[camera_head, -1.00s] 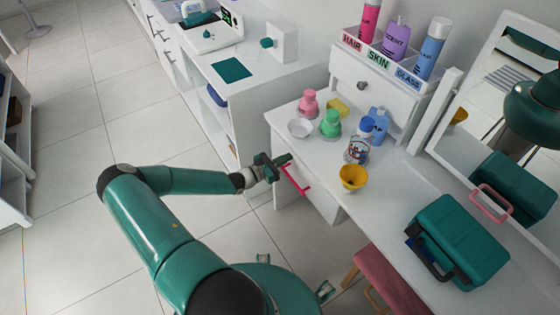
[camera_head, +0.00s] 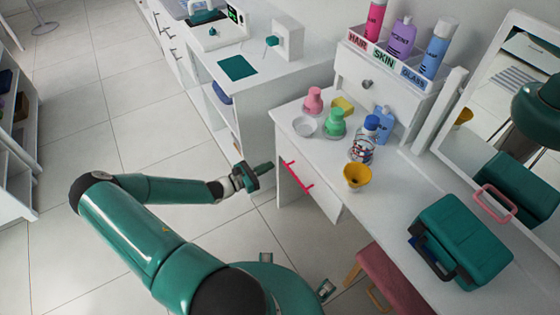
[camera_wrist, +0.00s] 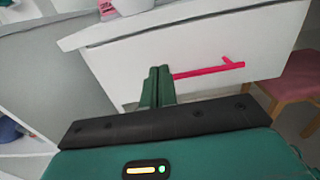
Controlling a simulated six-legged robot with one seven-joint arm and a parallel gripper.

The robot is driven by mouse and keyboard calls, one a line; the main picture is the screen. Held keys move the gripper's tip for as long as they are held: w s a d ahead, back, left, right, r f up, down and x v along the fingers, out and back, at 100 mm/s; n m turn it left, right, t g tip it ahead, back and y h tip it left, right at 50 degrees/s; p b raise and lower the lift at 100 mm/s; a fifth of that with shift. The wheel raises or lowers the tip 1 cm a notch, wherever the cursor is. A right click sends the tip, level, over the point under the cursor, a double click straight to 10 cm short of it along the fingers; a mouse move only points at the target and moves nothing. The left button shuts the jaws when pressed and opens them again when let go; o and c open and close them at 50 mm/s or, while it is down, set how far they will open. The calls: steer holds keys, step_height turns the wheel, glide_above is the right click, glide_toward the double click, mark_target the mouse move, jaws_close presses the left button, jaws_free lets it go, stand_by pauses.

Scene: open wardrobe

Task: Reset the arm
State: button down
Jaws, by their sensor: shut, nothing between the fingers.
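My gripper (camera_head: 262,172) is at the left of the white dressing table (camera_head: 408,193), in front of its drawer and apart from the pink handle (camera_head: 296,173). In the wrist view my gripper (camera_wrist: 158,82) has its two green fingers pressed together, with nothing between them. The pink handle (camera_wrist: 210,71) shows just to the right of the fingertips, on the white drawer front (camera_wrist: 240,50). My green arm stretches across the lower left of the head view.
On the table stand a pink bottle (camera_head: 313,101), a green bottle (camera_head: 335,123), a yellow cup (camera_head: 357,177) and a green case (camera_head: 462,240). A pink stool (camera_head: 390,280) stands below. A white counter (camera_head: 262,72) is behind.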

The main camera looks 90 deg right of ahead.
steer(key=shift+v, duration=2.1)
steer(key=w+a+r+m+t+y, duration=0.2)
steer(key=w+a+r+t, duration=0.1)
steer(key=w+a+r, duration=0.5)
steer(key=w+a+r+m+t+y, duration=0.1)
steer(key=w+a+r+m+t, duration=0.3)
steer(key=w, duration=0.7)
steer(key=w+a+r+m+t+y, duration=0.1)
steer(key=w+a+r+t+y, duration=0.15)
steer(key=w+a+r, duration=0.5)
steer(key=a+r+t+y, duration=0.2)
steer(key=a+r+t, duration=0.3)
steer(key=a+r, duration=0.5)
steer(key=a+r+t+y, duration=0.1)
steer(key=a+r+t, duration=0.5)
steer(key=a+r, duration=0.5)
steer(key=a, duration=0.9)
steer(key=shift+w+r+n+y, duration=0.2)
steer(key=shift+n+y, duration=0.15)
steer(key=shift+n, duration=0.05)
steer(key=shift+t, duration=0.25)
